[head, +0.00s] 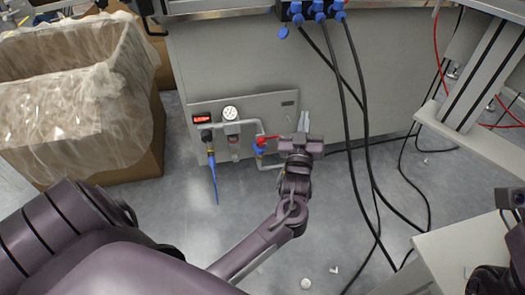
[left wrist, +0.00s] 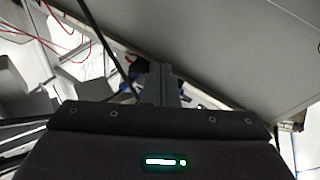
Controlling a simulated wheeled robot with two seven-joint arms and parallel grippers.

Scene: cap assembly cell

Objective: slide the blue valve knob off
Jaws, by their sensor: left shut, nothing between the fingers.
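The blue valve knob (head: 259,147) sits on the pipework of the grey wall panel, just under a red part. My left gripper (head: 303,121) is to the right of the knob, in front of the panel's right end, and apart from the knob. Its fingers are together with nothing between them. The left wrist view shows the closed fingers (left wrist: 160,84) beside a grey cabinet face; I cannot make out the knob there. No fingers of my right gripper show.
A blue hose (head: 214,175) hangs at left. A plastic-lined cardboard box (head: 125,140) stands at far left. Black cables (head: 348,120) hang right of my left gripper.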

